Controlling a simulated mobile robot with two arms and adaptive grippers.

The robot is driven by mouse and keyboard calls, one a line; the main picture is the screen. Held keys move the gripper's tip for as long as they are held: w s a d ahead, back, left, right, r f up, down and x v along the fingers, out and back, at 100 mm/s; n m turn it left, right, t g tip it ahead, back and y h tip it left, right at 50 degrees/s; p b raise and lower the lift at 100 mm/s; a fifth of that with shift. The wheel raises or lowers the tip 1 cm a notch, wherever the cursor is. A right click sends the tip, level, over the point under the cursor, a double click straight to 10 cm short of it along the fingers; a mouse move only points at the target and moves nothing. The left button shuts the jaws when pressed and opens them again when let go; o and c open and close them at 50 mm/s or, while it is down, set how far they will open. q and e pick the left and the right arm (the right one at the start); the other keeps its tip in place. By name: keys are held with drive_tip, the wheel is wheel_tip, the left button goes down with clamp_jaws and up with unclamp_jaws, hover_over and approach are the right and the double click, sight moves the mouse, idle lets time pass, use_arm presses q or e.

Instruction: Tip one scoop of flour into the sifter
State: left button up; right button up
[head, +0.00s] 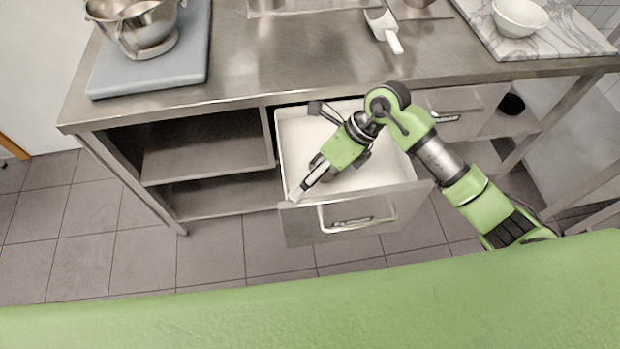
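A white scoop (385,26) lies on the steel counter at the top middle, its handle toward the front edge. A metal vessel (419,3) with a thin handle is cut off by the top edge; I cannot tell if it is the sifter. No flour can be made out for certain. My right gripper (303,187) is over the open drawer (293,150), pointing down and left near the drawer's front left corner. It is well apart from the scoop. Its finger opening cannot be made out. My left gripper is out of view.
A metal mixing bowl (148,38) stands on a grey slab (110,75) at the counter's left. A white bowl (520,16) sits on a marble board (575,35) at the right. The drawer juts out below the counter (270,65). The middle counter is clear.

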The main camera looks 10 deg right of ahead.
drive_tip(key=shift+w+d+r, duration=0.1)
drive_tip(key=shift+w+d, duration=0.15)
drive_tip(key=shift+w, duration=0.1)
drive_tip(key=shift+w+d, duration=0.1)
drive_tip(key=shift+w+d+f+b, duration=0.25)
drive_tip(key=shift+w+b, duration=0.1)
drive_tip(key=shift+b, duration=0.25)
drive_tip(key=shift+d, duration=0.1)
drive_tip(key=shift+w+d+r+b, duration=0.1)
drive_tip(key=shift+w+d+b, duration=0.25)
drive_tip(key=shift+w, duration=0.1)
drive_tip(key=shift+r, duration=0.1)
